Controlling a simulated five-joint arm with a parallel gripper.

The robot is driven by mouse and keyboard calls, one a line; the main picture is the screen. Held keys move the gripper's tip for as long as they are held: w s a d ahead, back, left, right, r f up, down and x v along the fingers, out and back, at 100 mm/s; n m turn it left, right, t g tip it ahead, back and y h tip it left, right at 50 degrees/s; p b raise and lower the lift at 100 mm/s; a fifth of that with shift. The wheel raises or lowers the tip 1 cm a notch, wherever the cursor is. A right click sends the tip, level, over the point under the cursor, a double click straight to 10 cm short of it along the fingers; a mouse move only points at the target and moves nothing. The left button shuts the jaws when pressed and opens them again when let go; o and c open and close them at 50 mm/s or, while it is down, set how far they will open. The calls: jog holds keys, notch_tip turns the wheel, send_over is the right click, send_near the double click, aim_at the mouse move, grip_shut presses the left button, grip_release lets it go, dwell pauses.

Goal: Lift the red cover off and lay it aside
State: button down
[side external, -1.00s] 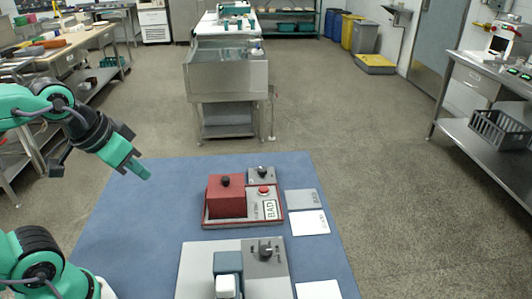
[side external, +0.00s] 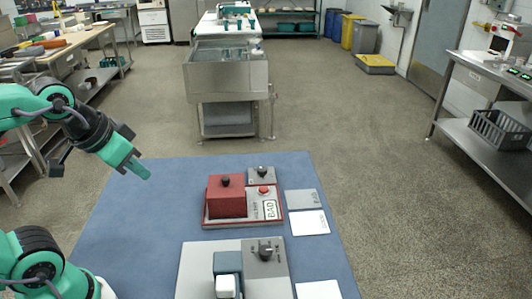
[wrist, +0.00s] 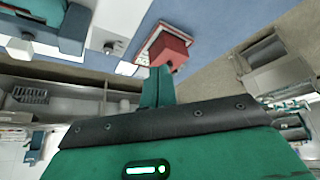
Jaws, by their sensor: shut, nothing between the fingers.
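The red cover (side external: 227,197) is a box with a dark round knob on top. It sits on the left part of a red-edged base plate (side external: 244,221) on the blue mat, and hides what is under it. A red button (side external: 263,190) and a "BAD" label stand to its right on the plate. My gripper (side external: 142,172) is shut and empty, up and to the left of the cover and apart from it. In the wrist view the cover (wrist: 172,46) shows beyond my shut green fingers (wrist: 157,87).
A grey box with a dark knob (side external: 261,175) stands behind the plate. Grey and white cards (side external: 309,222) lie to its right. A larger grey panel (side external: 265,262) with a knob and a blue-and-white block is in front. The blue mat (side external: 130,225) is bare left of the cover.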

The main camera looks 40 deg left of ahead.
grip_release()
dwell(0.3)
jog(key=shift+w, duration=0.15)
jog(key=n+g, duration=0.5)
jog(key=n, duration=0.4)
send_near(225, 178)
notch_tip(225, 178, down, 6)
jog(key=shift+r, duration=0.15)
jog(key=shift+w+f+g, duration=0.2)
jog(key=shift+f+g, duration=0.1)
jog(key=shift+f, duration=1.35)
jog(key=shift+f, duration=0.1)
